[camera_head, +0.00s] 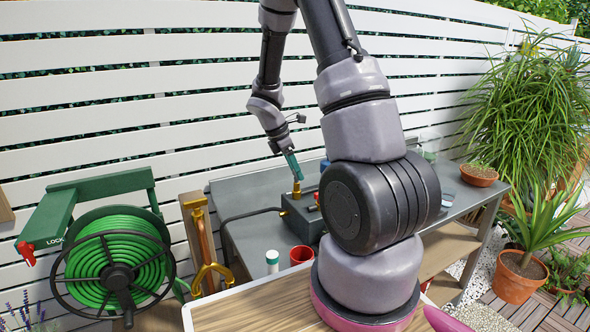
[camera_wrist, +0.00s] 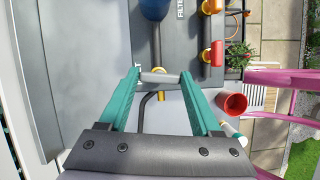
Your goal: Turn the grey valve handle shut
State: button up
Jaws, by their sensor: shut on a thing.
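The grey valve handle (camera_wrist: 158,76) lies crosswise between the teal fingertips of my gripper (camera_wrist: 160,75) in the wrist view. The fingers are shut on it, one at each end. The handle itself is too small to make out there.
A green hose reel (camera_head: 115,268) is at left.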

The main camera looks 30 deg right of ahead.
jog(key=m, duration=0.2)
jog(key=m+g, duration=0.1)
jog(key=m, duration=0.1)
jog(key=shift+w+g+y, duration=0.15)
jog(key=shift+g+y, duration=0.15)
jog(key=m+g, duration=0.1)
jog(key=m, duration=0.3)
jog(key=shift+w+d+y, duration=0.1)
jog(key=shift+y, duration=0.3)
jog(key=m+g+y, duration=0.1)
jog(key=m, duration=0.3)
jog(key=shift+d, duration=0.1)
jog(key=shift+d+m+y, duration=0.1)
jog(key=shift+m+y, duration=0.8)
jog(key=shift+m, duration=1.2)
jog(key=o, duration=1.4)
jog(key=shift+r, duration=0.1)
